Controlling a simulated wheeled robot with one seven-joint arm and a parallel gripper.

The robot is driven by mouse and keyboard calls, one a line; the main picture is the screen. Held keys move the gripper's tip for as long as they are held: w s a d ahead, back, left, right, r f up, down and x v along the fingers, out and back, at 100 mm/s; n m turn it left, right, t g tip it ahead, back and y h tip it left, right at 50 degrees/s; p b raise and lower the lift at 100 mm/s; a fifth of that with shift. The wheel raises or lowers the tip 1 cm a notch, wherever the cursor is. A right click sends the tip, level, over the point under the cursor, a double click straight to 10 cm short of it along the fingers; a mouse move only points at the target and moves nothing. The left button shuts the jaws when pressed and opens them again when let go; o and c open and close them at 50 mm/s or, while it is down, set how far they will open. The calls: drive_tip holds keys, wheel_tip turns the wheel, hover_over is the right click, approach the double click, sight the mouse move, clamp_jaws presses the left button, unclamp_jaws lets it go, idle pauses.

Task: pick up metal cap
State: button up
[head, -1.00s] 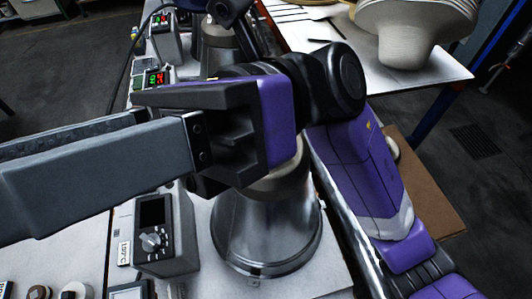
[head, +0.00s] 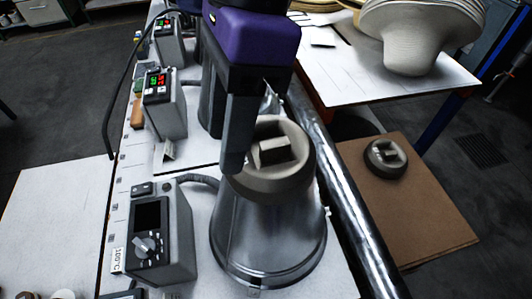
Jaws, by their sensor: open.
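A grey-brown round cap (head: 268,186) with a square recess and a raised grip bar sits on top of a shiny metal cone-shaped form (head: 270,240). A smaller, similar dark cap (head: 386,160) lies on a brown board at the right. I cannot tell from the picture which of the two is the metal cap. My gripper (head: 224,150) points down from the top centre, open and with nothing visible between its fingers. Its nearer finger overlaps the left edge of the cap on the form; I cannot tell whether they touch. The farther finger is left of and behind it.
Control boxes (head: 160,240) with dials and displays stand along the left of the white bench. A shiny metal rail (head: 330,180) runs along the right. The brown board (head: 420,215) is mostly bare. A white table (head: 400,85) with stacked pale hat shapes stands at the upper right.

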sight(269, 143)
drive_tip(key=w+d+t+h, duration=0.1)
drive_tip(key=w+d, duration=0.1)
drive_tip(key=w+d+r+t+h, duration=0.1)
drive_tip(key=w+d, duration=0.1)
drive_tip(key=shift+w+d+r+m, duration=0.15)
drive_tip(key=shift+m, duration=0.15)
drive_tip(key=shift+d+f+p, duration=0.1)
drive_tip(key=shift+f+p, duration=0.25)
drive_tip(key=shift+f, duration=3.45)
drive_tip(key=c, duration=0.9)
clamp_jaws()
drive_tip(key=shift+w+r, duration=0.1)
drive_tip(key=shift+r, duration=0.05)
